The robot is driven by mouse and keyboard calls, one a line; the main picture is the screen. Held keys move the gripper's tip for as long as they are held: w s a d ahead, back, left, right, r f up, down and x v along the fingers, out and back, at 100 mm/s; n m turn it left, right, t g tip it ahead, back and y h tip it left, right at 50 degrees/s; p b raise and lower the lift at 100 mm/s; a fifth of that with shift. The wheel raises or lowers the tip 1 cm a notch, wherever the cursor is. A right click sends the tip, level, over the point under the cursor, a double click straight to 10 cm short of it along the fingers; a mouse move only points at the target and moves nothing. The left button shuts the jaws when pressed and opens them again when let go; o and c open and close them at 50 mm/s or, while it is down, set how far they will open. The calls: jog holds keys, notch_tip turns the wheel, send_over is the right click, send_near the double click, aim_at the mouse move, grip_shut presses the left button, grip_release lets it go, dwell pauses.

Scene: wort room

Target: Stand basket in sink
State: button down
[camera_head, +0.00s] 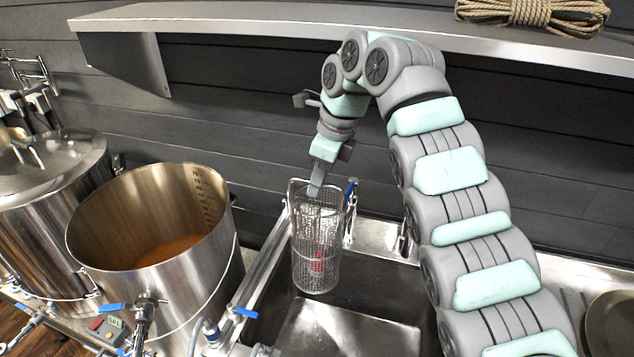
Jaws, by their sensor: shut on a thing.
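A tall wire mesh basket (318,251) is upright at the left back part of the sink (352,322). Something red shows through the mesh low down. My gripper (316,190) is at the basket's top and shut on it. The fingertips are small in view, and I cannot see exactly where they grip. I cannot tell whether the basket's bottom touches the sink or hangs above it.
An open steel kettle (225,280) with brown liquid stands left of the sink. A lidded steel vessel (50,235) is farther left. A blue-handled tap (351,190) is behind the basket. A shelf (240,22) with coiled rope (530,12) runs above. The sink's front floor looks clear.

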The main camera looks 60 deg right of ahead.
notch_tip(320, 180, down, 9)
jog(key=b, duration=0.9)
notch_tip(320, 180, down, 9)
jog(key=b, duration=0.9)
jog(key=shift+d, duration=0.1)
notch_tip(320, 180, down, 9)
jog(key=b, duration=0.9)
jog(key=shift+f, duration=0.1)
